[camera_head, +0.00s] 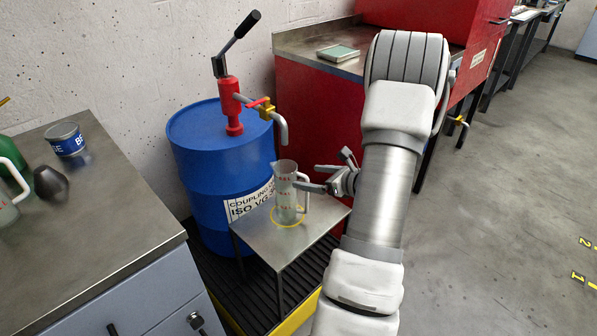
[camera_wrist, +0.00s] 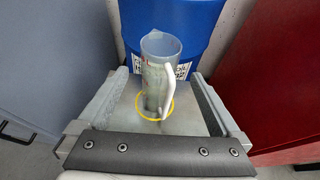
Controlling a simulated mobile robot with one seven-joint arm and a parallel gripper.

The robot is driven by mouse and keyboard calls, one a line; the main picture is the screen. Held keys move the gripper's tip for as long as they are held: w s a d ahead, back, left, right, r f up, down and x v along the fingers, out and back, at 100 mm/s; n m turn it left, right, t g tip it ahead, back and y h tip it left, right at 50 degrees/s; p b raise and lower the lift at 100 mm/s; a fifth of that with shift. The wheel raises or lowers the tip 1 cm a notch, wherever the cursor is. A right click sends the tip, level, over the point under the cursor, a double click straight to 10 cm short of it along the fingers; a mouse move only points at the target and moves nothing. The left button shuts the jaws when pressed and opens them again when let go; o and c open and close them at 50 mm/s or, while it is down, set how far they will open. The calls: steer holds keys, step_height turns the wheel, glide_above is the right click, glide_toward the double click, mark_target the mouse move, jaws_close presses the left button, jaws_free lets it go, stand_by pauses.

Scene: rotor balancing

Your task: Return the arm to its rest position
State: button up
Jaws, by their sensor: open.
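My gripper (camera_head: 316,180) is at the end of my arm, right of a clear measuring jug with red markings and a white handle (camera_head: 286,190). The jug stands upright on a small metal stand (camera_head: 262,240), inside a yellow ring. In the wrist view my gripper (camera_wrist: 158,95) has its two fingers spread wide apart. The jug (camera_wrist: 158,72) shows beyond and between them, with its handle on the right. From these views I cannot tell the exact gap between fingertips and jug. Nothing is held.
A blue drum (camera_head: 200,150) with a red hand pump (camera_head: 231,105) stands behind the stand, its spout above the jug. A metal-topped bench (camera_head: 110,230) is at left. A red cabinet (camera_head: 310,120) is behind my arm. Open floor (camera_head: 500,220) lies at right.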

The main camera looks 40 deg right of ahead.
steer(key=shift+v, duration=1)
